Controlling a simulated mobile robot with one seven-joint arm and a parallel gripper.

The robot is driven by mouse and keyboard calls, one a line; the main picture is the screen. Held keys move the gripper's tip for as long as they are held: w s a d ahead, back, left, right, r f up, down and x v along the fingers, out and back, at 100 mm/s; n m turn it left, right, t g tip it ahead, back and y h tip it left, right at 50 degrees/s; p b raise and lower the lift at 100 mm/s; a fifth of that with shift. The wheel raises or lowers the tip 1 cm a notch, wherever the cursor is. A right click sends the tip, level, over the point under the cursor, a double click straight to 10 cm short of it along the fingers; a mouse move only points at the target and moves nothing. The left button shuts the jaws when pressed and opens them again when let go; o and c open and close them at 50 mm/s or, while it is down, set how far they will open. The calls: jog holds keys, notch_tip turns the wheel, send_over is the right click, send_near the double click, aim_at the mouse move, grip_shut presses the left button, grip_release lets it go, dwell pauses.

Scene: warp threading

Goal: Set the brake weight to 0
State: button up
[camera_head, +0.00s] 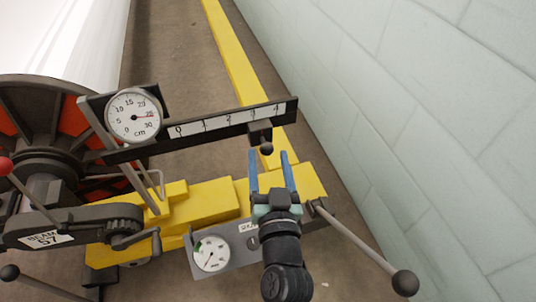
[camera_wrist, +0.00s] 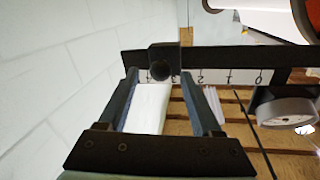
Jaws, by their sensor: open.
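The brake weight (camera_head: 260,132) is a dark block with a round knob (camera_head: 266,149), on the dark scaled lever (camera_head: 220,121). It sits between 3 and 4, towards the lever's outer end; the 0 mark is at the left. My gripper (camera_head: 270,155) is open and empty, with blue fingers pointing at the knob. In the wrist view the brake weight (camera_wrist: 164,59) lies ahead, between the fingertips of my gripper (camera_wrist: 159,74) in the picture. Whether the fingertips reach around the knob or stop short, I cannot tell. The scale reads reversed there.
A round cm dial (camera_head: 134,115) stands at the lever's left end. Below are the yellow frame (camera_head: 205,203), a second gauge (camera_head: 211,254) and a ball-ended rod (camera_head: 404,282). A pale block wall (camera_head: 400,110) rises at the right. A red-and-black beam wheel (camera_head: 45,125) is at the left.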

jog(key=shift+w+a, duration=0.1)
jog(key=shift+w, duration=0.55)
jog(key=shift+c, duration=0.3)
grip_shut()
dwell(0.8)
